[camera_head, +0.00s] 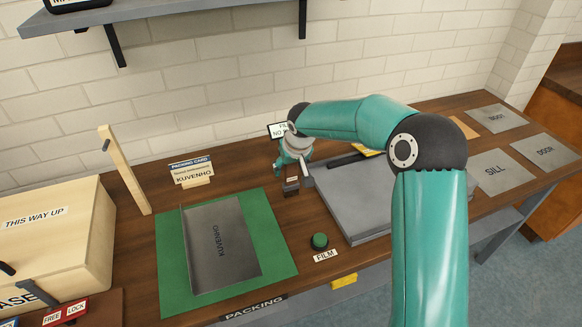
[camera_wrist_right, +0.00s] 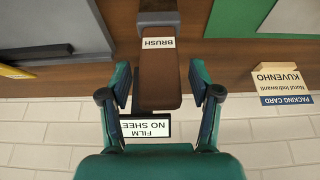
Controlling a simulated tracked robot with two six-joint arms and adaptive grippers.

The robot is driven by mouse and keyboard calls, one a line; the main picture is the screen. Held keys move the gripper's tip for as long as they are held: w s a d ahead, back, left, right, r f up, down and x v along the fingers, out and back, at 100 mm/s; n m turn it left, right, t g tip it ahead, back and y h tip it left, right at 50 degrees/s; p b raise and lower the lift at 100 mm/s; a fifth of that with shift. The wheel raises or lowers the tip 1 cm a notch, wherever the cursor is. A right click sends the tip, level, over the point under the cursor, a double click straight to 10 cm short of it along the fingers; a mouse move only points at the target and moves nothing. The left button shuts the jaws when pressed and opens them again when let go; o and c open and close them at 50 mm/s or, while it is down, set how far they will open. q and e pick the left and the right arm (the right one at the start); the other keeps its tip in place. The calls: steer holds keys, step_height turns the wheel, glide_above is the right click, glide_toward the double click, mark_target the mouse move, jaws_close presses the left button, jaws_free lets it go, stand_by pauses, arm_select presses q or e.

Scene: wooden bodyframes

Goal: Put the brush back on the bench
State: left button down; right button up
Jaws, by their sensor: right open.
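The brush shows in the right wrist view as a brown handle (camera_wrist_right: 160,80) with a white BRUSH label and a greyish block at its far end. In the head view it is a small dark piece (camera_head: 291,187) below my right gripper (camera_head: 298,168), mostly hidden. My right gripper (camera_wrist_right: 160,88) is open, with one finger on each side of the handle and a visible gap at both. I cannot tell whether the brush rests on the bench or stands clear of it. The brown wooden bench (camera_head: 175,230) runs across the head view. My left gripper is not in view.
A packing card (camera_head: 192,170) and wooden crate (camera_head: 60,235) are further left.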

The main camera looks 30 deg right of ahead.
steer(key=v, duration=1.1)
steer(key=shift+r+b, duration=0.25)
steer(key=shift+b, duration=0.2)
steer(key=shift+s, duration=0.15)
